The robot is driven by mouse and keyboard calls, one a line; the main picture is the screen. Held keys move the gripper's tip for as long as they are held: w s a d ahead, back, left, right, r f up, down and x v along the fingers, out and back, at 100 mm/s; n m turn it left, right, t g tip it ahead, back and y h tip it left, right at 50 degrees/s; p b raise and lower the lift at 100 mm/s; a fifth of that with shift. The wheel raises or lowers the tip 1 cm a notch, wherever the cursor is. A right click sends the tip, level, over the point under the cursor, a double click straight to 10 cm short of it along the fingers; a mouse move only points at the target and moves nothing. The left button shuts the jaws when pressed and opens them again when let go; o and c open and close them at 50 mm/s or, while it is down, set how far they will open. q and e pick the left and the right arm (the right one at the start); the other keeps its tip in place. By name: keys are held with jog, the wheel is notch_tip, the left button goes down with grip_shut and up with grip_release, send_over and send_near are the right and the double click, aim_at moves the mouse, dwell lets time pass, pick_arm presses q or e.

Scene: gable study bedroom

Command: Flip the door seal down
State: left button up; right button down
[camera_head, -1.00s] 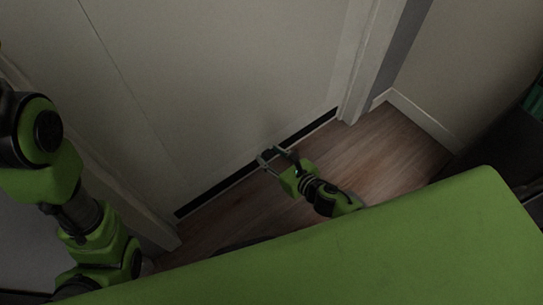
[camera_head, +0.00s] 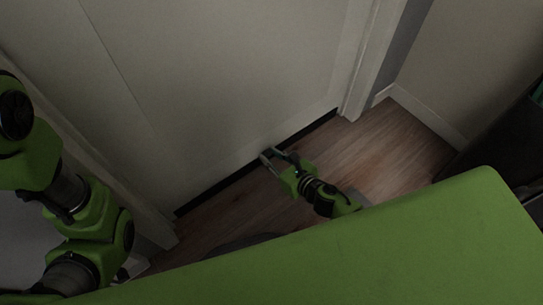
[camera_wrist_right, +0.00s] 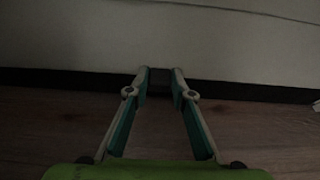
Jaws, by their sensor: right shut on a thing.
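The door seal (camera_head: 316,126) is a long black strip along the bottom edge of the pale door (camera_head: 220,95). It sits low, at or very close to the floor. It also shows in the right wrist view (camera_wrist_right: 60,80) as a dark band across the picture. My right gripper (camera_head: 272,153) reaches the middle of the strip. In the right wrist view its fingertips (camera_wrist_right: 159,82) are closed on a dark piece at the strip, which hides that part of the seal. My left arm is at the left; its gripper is not visible.
The wood floor (camera_head: 400,140) is clear to the right of my right gripper. A white door frame (camera_head: 365,65) and skirting board (camera_head: 425,115) stand at the right. A dark piece of furniture (camera_head: 500,150) is at the far right.

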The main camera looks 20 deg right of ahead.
jog(key=shift+s+d+f, duration=0.1)
jog(key=shift+s+f, duration=0.1)
jog(key=shift+f, duration=0.05)
jog(key=c, duration=1.8)
grip_release()
jog(key=shift+o, duration=0.2)
jog(key=v, duration=1.2)
